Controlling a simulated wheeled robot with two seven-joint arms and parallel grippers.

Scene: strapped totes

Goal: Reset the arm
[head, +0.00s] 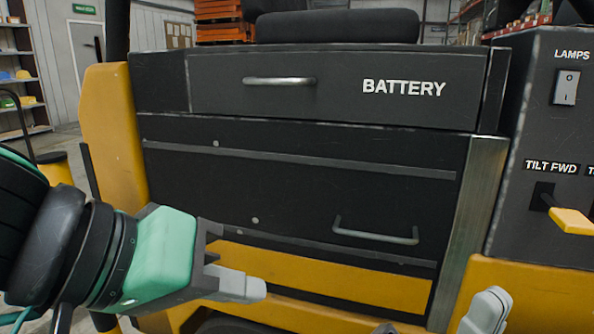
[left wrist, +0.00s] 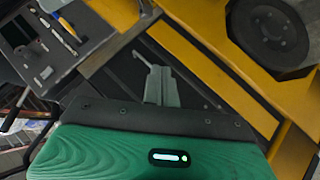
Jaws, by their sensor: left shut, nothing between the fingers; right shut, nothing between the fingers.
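My left gripper (head: 252,288) comes in from the left in the head view, with a green body and grey fingers. Its fingers are shut and empty, in front of the lower part of a black and yellow vehicle. In the left wrist view its shut fingers (left wrist: 160,80) point toward the dark vehicle panel. My right gripper (head: 487,312) shows only as a grey piece at the bottom right of the head view; it is shut, and most of it is cut off by the frame edge.
The vehicle has a panel marked BATTERY (head: 403,88) with a handle (head: 280,81), and a lower handle (head: 375,236). At right stands a control box with a LAMPS switch (head: 565,87) and a yellow TILT FWD lever (head: 572,221). Shelves (head: 22,75) stand at the far left.

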